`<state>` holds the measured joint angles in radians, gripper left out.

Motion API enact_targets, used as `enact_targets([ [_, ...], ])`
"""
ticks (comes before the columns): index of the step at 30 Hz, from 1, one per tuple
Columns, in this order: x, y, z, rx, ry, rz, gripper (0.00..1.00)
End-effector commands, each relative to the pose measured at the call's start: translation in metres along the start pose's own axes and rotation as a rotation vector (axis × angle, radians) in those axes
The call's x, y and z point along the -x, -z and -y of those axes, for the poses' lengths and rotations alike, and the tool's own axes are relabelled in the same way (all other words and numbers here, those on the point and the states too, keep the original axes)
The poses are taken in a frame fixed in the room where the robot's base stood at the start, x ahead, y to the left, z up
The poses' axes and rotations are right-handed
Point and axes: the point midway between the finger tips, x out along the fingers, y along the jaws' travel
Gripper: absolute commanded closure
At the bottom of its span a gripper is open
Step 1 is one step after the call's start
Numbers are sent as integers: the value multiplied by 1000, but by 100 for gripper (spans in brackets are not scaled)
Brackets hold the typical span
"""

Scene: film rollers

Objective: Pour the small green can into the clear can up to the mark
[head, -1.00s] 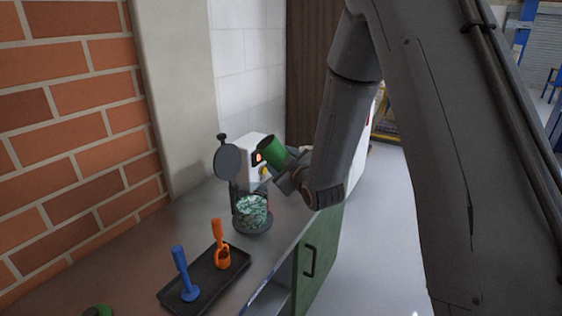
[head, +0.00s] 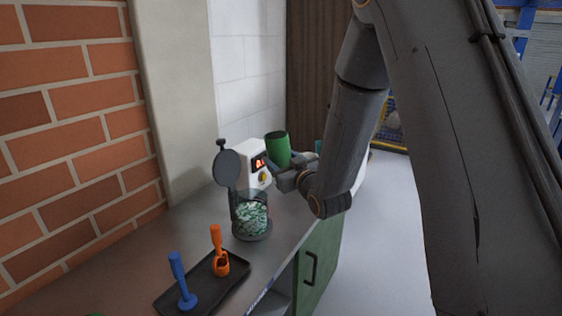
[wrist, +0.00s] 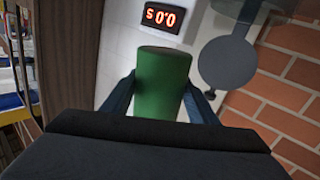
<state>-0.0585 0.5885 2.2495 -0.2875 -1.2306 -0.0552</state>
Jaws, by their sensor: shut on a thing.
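A green can (head: 278,150) is held by my gripper (head: 281,172), which is shut on it. The can stands nearly upright above and behind the clear can. In the wrist view the green can (wrist: 162,85) sits between my two fingers (wrist: 162,98); its inside is not visible. The clear can (head: 252,216) stands on the counter with whitish-green pieces in it. A grey round lid (head: 227,168) stands open on its left side. I cannot make out the mark on the clear can.
A white device with a red display (head: 253,156) stands behind the clear can. A black tray (head: 205,284) with a blue tool (head: 181,280) and an orange tool (head: 219,255) lies in front. A brick wall (head: 75,130) bounds the left side.

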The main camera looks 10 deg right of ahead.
Motion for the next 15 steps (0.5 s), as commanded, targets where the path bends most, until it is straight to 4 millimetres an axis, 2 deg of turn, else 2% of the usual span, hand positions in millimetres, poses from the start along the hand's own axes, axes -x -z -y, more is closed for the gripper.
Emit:
enact_targets([
  [15,2,40,-6,-90,0,-33,83],
])
